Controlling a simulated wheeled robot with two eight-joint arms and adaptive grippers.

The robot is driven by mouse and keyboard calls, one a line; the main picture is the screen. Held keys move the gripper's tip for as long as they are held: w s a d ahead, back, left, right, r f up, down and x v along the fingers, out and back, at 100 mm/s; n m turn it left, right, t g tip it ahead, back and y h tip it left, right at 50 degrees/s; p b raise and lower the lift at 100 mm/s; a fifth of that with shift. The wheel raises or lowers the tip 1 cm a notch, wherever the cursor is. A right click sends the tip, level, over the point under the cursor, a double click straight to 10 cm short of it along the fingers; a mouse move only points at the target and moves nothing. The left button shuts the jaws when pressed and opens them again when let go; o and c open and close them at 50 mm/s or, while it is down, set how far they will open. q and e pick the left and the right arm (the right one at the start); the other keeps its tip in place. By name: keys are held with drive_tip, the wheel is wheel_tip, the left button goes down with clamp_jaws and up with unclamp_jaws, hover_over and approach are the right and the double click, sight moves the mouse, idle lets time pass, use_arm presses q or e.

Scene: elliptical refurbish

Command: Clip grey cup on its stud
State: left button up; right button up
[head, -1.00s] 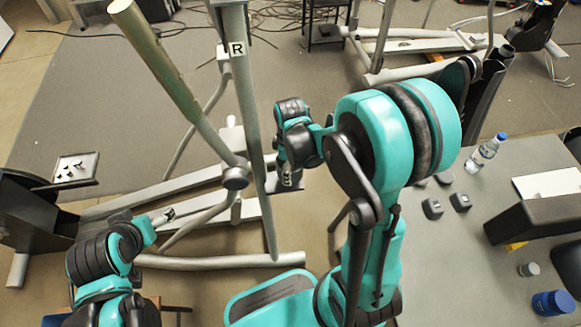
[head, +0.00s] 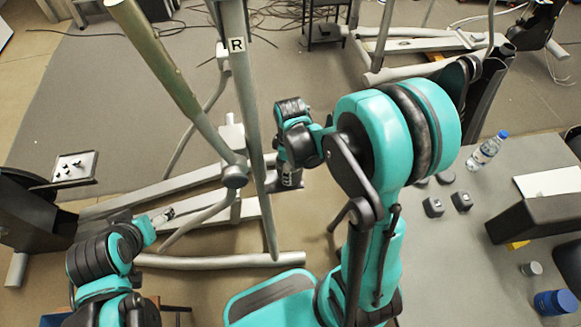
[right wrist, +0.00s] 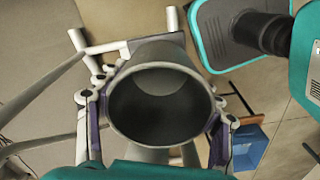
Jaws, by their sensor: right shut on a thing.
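The grey cup (right wrist: 160,108) is between the fingers of my right gripper (right wrist: 158,100) in the right wrist view. Its wide round mouth faces the camera and its inside looks empty. A finger lies along each side of it. In the head view my right gripper (head: 291,180) is just right of the grey upright pole marked R (head: 249,100), above the machine's base frame; the cup is small and hard to make out there. My left gripper (head: 163,216) is low at the left, apart from the cup; its fingers are too small to judge. I cannot make out the stud.
A slanted grey pole (head: 170,75) meets a pivot joint (head: 235,176) left of my right gripper. A small tray (head: 75,169) with dark parts is at the left.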

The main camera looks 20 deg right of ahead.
drive_tip(key=o, duration=1.2)
drive_tip(key=shift+o, duration=0.2)
wheel_tip(320, 180, up, 12)
drive_tip(key=shift+s, duration=0.1)
